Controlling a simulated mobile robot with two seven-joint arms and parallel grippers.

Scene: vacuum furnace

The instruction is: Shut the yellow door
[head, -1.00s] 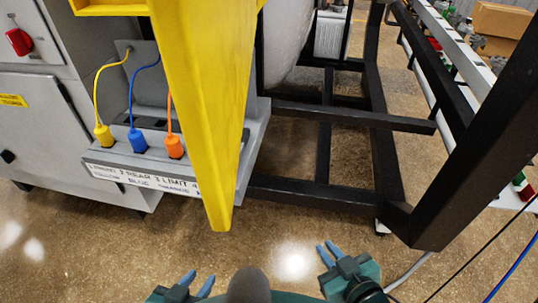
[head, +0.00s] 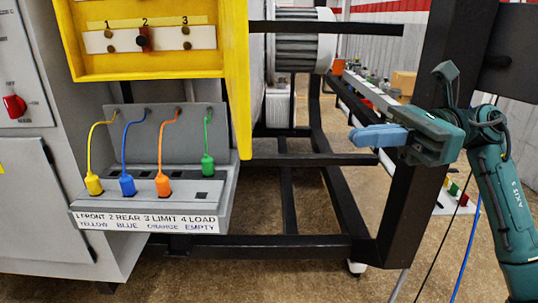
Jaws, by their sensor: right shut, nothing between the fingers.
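The yellow door (head: 237,80) stands open in the head view. It sticks out toward me and shows nearly edge-on at the right side of a yellow-framed box (head: 75,60). Inside the box is a white strip with switches numbered 1, 2 and 3; a red one sits at 2. My right gripper (head: 355,137) is to the right of the door, in front of the black frame, with its blue fingers shut and empty. It is apart from the door. My left gripper is out of view.
Below the box is a grey shelf (head: 210,213) with yellow, blue, orange and green plugs on cables. A black frame post (head: 410,190) and bars stand at the right. A grey cabinet (head: 40,200) is at left. The space between door and gripper looks clear in front.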

